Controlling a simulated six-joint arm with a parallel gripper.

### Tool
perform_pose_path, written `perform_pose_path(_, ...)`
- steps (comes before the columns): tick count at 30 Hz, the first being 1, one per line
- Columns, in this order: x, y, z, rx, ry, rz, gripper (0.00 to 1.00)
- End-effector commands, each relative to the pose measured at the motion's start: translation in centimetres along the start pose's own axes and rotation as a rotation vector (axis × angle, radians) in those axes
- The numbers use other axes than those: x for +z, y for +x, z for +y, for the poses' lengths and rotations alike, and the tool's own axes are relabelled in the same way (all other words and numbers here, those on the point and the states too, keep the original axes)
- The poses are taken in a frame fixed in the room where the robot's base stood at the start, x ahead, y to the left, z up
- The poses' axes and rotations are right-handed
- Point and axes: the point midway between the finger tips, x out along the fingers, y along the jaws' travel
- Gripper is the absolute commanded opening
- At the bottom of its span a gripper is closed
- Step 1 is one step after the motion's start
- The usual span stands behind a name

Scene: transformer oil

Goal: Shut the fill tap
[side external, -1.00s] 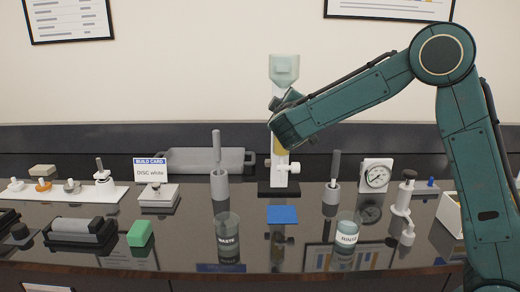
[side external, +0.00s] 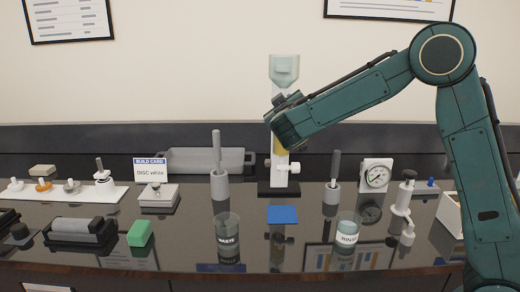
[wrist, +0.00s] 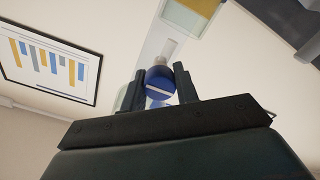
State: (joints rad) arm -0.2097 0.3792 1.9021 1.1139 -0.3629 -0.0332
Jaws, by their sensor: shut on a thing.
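My gripper (wrist: 160,70) has its two fingers on either side of a blue round knob (wrist: 158,82) with a white line across its face, and is shut on it. The line lies nearly level in the wrist view, across the gap between the fingers. The knob appears to be the fill tap, on the white stand with a clear hopper (side external: 284,68) on top. In the side view my gripper (side external: 277,108) is at the stand's upper part, and my wrist hides the knob. Yellow liquid (side external: 279,146) shows below my wrist.
A white lower tap (side external: 293,167) sticks out right of the stand. A waste beaker (side external: 228,232), a rinse beaker (side external: 347,231), a blue pad (side external: 282,214), a gauge (side external: 376,175) and two holders with upright grey rods (side external: 219,182) (side external: 332,192) stand around it.

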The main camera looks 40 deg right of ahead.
Motion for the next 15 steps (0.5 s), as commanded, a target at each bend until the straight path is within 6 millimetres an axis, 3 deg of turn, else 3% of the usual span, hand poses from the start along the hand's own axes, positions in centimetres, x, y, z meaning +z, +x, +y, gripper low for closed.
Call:
perform_pose_path(2, -0.01, -0.03, -0.05, -0.002, 0.002, 0.000, 0.07)
perform_pose_path(3, -0.01, -0.03, -0.04, -0.001, 0.002, 0.000, 0.38)
perform_pose_path(5, -0.01, -0.03, -0.04, -0.001, 0.002, 0.000, 0.50)
perform_pose_path(15, -0.02, -0.07, -0.02, -0.001, 0.000, 0.000, 0.52)
